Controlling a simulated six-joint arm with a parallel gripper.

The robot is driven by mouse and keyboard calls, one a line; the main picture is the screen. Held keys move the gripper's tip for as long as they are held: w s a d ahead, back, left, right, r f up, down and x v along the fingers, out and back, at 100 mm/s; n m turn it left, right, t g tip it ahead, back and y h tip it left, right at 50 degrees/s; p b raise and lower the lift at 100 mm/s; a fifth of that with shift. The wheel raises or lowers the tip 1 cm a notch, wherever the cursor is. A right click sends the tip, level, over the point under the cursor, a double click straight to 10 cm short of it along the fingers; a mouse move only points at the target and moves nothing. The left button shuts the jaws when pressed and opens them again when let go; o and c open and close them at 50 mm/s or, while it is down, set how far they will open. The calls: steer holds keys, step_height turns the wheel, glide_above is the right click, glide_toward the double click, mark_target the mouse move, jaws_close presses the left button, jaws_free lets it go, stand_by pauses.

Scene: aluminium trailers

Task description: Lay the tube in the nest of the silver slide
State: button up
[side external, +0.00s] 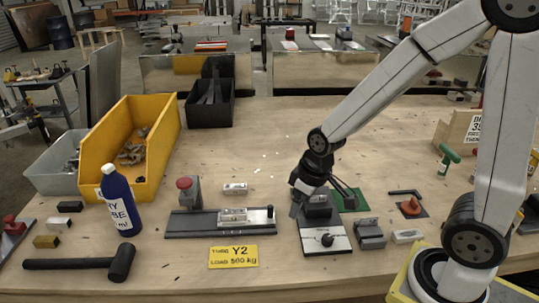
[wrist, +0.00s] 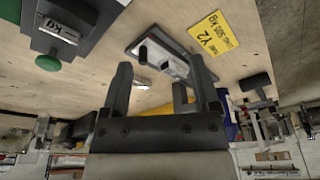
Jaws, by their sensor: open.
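The silver slide (side external: 232,216) sits on a long dark rail (side external: 190,226) with a red-topped post at its left end and a black peg at its right. The slide also shows in the wrist view (wrist: 172,64), beyond my fingers. My gripper (side external: 321,197) is to the right of the rail, low over the bench. Its two dark fingers (wrist: 161,66) are spread apart with nothing visible between them. I cannot make out the tube in either view; a small silver piece (side external: 235,188) lies behind the rail, but I cannot tell what it is.
A silver plate with a black knob (side external: 326,240) stands just in front of my gripper, with grey blocks (side external: 369,234) to its right. A blue bottle (side external: 118,200), a hammer (side external: 90,263) and a yellow bin (side external: 97,150) are at the left. The bench behind the rail is mostly clear.

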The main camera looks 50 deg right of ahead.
steer(key=s, duration=0.1)
steer(key=s+m, duration=0.1)
steer(key=s, duration=0.1)
steer(key=shift+s+d+f+m, duration=0.1)
steer(key=shift+s+f+m, duration=0.2)
steer(key=shift+m, duration=0.1)
